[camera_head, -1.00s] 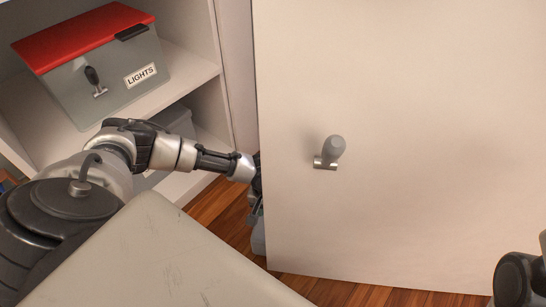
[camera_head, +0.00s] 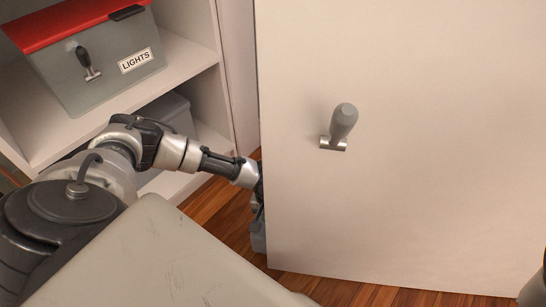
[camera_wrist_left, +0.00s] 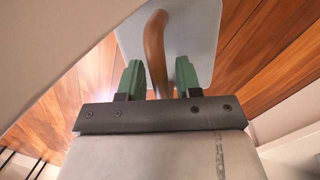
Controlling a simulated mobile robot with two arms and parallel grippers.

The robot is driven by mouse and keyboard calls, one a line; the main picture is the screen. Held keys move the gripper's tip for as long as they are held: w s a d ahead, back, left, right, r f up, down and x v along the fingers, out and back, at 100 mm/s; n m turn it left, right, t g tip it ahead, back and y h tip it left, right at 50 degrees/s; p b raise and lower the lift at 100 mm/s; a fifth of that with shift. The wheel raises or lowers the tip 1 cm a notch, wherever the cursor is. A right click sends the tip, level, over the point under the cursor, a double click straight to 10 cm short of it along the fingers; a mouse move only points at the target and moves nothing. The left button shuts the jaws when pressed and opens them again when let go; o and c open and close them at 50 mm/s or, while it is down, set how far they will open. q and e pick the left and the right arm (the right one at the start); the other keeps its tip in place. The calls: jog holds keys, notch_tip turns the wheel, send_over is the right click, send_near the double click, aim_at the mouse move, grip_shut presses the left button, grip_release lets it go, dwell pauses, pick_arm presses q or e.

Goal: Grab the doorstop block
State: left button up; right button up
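The doorstop block is a pale grey block (camera_wrist_left: 190,28) with a curved brown handle (camera_wrist_left: 155,45) in the left wrist view. A grey edge of the block (camera_head: 258,236) shows in the head view on the floor, beside the lower left edge of the white door. My left gripper (camera_wrist_left: 158,76) has two green fingers, one on each side of the handle, with a gap on both sides. It is open and empty. In the head view, the door hides most of this gripper. My right gripper is out of view; only a bit of my right arm shows at the right edge.
The white door (camera_head: 420,190) with a grey handle (camera_head: 342,124) fills the right. At left, a shelf unit (camera_head: 190,62) holds a red-lidded grey box (camera_head: 95,68) labelled LIGHTS and a grey bin (camera_head: 172,112) below. Wooden floor (camera_head: 205,212) shows between.

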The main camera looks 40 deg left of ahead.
pick_arm(q)
grip_shut()
dwell(1.0)
jog(key=shift+w+r, duration=0.1)
jog(key=shift+w, duration=0.1)
